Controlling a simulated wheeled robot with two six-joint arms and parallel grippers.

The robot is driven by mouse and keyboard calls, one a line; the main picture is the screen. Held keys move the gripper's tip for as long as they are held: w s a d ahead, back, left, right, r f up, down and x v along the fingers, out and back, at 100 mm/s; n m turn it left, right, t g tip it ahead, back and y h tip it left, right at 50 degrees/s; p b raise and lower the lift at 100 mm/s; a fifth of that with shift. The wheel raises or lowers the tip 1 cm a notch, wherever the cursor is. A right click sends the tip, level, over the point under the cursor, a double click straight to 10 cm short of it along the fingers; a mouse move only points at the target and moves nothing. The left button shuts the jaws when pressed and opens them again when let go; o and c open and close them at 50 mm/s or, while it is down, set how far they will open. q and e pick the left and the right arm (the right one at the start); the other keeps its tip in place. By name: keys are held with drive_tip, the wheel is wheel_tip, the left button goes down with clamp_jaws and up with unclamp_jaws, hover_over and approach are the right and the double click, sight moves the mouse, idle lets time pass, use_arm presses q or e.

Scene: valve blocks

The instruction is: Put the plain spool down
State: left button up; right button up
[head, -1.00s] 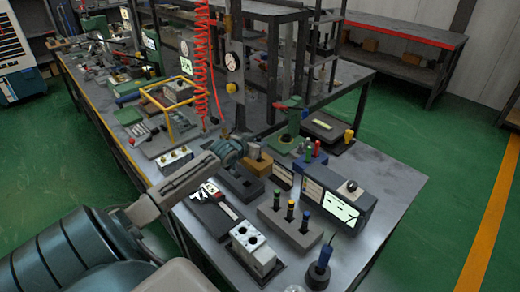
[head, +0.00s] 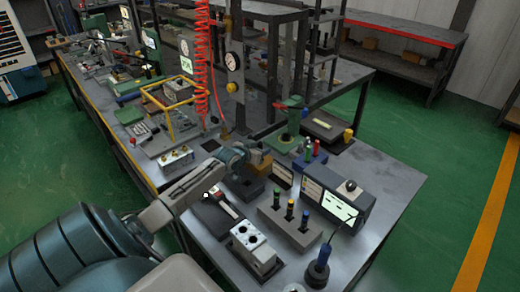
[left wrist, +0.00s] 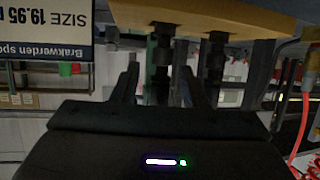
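My left gripper (left wrist: 159,67) shows in the left wrist view with its two dark fingers apart. A dark, slim spool (left wrist: 160,42) on an ochre block (left wrist: 225,17) lines up with the gap between them. No finger visibly touches it. A second dark spool (left wrist: 215,58) is beside the right finger. The picture is too dark to tell which one is plain. In the head view my left wrist reaches the ochre block (head: 261,161), and its fingers are mostly hidden there. My right gripper is in neither view.
A grey block with several dark, color-topped pieces (head: 283,226), a valve block (head: 253,248), a screen box (head: 340,198) and a blue-handled tool in a round base (head: 319,270) crowd the bench's front. A labelled sign (left wrist: 42,22) stands beside the fingers. The bench's right side (head: 385,175) is clear.

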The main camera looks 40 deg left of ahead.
use_arm(q)
drive_tip(key=shift+r, duration=0.2)
drive_tip(key=shift+s, duration=0.4)
drive_tip(key=p+v, duration=0.1)
drive_tip(key=v, duration=0.8)
drive_tip(key=shift+r, duration=0.25)
drive_tip(key=shift+p+v, duration=0.5)
drive_tip(key=shift+v, duration=0.5)
drive_tip(key=shift+d, duration=0.1)
